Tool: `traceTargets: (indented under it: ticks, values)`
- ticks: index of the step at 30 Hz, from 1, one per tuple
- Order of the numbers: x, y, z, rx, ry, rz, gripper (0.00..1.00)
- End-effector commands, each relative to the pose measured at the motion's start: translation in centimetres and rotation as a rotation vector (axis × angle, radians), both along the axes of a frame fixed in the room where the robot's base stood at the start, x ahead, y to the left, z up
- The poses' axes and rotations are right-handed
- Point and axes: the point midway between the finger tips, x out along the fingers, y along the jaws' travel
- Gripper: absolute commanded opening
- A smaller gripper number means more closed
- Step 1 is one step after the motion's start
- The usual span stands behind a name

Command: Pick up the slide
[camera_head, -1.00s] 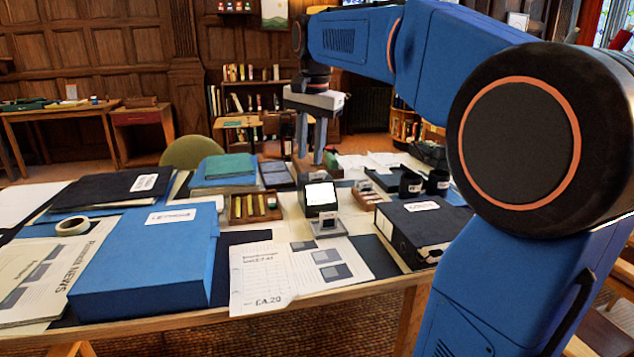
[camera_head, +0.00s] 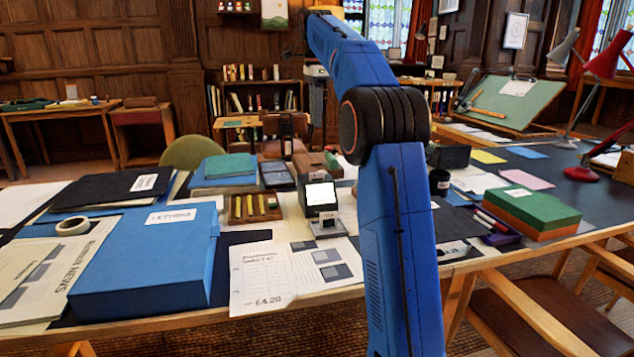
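A small slide (camera_head: 327,224) with a pale frame and dark centre appears to rest on a grey stand on the table, just in front of a black slide viewer (camera_head: 321,196) with a lit white screen. My gripper (camera_head: 317,122) hangs beyond and well above the slide, over the far side of the table, with its fingers pointing down. My upright blue arm stands right of the slide and hides part of the table.
A wooden tray (camera_head: 253,207) with yellow items is left of the viewer. A large blue box (camera_head: 146,262) and a printed sheet (camera_head: 290,272) lie nearer. A green and orange box (camera_head: 527,212) and a red lamp (camera_head: 585,174) stand at right.

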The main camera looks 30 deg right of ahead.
Motion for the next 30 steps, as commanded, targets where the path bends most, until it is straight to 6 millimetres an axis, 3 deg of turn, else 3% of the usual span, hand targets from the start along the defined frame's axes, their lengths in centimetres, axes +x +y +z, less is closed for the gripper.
traceTargets:
  ticks: [19,30]
  values:
    - [-0.1,0.0,-10.3,0.001,0.003,0.001,0.26]
    - [-0.3,0.0,-13.1,0.001,0.002,0.001,0.26]
